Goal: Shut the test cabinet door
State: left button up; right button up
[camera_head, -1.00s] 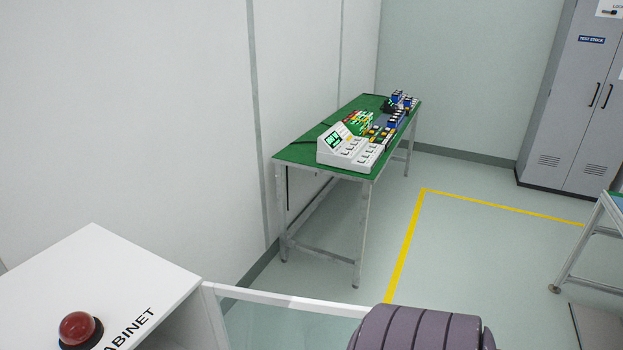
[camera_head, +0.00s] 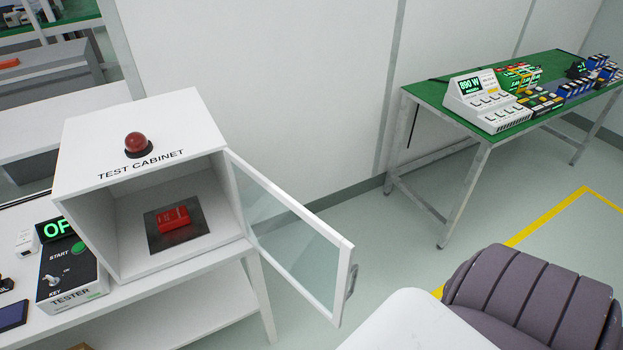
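The white test cabinet (camera_head: 143,186) stands on a white bench at the left in the head view, with a red dome lamp (camera_head: 137,144) on its top. Its door (camera_head: 294,242), a white frame with a clear pane, stands wide open, swung out to the right from the cabinet's right edge. A grey handle (camera_head: 351,282) is on the door's free edge. Inside the cabinet a red block (camera_head: 173,219) sits on a dark plate. Neither of my grippers shows; a purple-grey ribbed arm part and a white part at the lower right seem to be mine.
A tester box (camera_head: 70,272) with a green start button and a lit display stands left of the cabinet. A green-topped table (camera_head: 425,92) with instruments stands at the upper right. Bare floor lies between the door and that table, with a yellow line (camera_head: 556,216) farther right.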

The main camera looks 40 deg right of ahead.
aim_at(345, 267)
jog(key=l+u, duration=0.15)
jog(key=l, duration=0.35)
jog(key=k+l+u, duration=0.15)
jog(key=l, duration=0.35)
jog(key=l+u, duration=0.1)
jog(key=l, duration=0.4)
jog(key=k+l+u, duration=0.15)
jog(key=l, duration=0.3)
